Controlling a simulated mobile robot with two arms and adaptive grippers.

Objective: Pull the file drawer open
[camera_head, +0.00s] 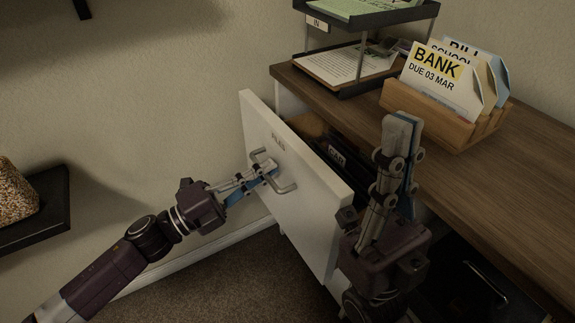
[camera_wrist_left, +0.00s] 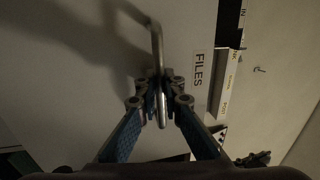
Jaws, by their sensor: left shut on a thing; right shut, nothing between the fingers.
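The white file drawer (camera_head: 300,185) stands partly pulled out from under the desk, with dark folders (camera_head: 337,156) showing inside it. Its front bears a FILES label, which also shows in the left wrist view (camera_wrist_left: 198,68). My left gripper (camera_head: 268,170) is shut on the metal drawer handle (camera_head: 287,187). In the left wrist view the handle (camera_wrist_left: 156,45) runs between the fingers of my left gripper (camera_wrist_left: 160,88). My right gripper (camera_head: 402,125) is shut and empty, pointing up in front of the desk and hiding part of the drawer's right side.
The wooden desk top (camera_head: 520,170) carries a wooden letter holder (camera_head: 440,118) with envelopes and a two-tier paper tray (camera_head: 350,85). A dark shelf (camera_head: 55,215) juts in at the left. The carpet (camera_head: 215,270) before the drawer is clear.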

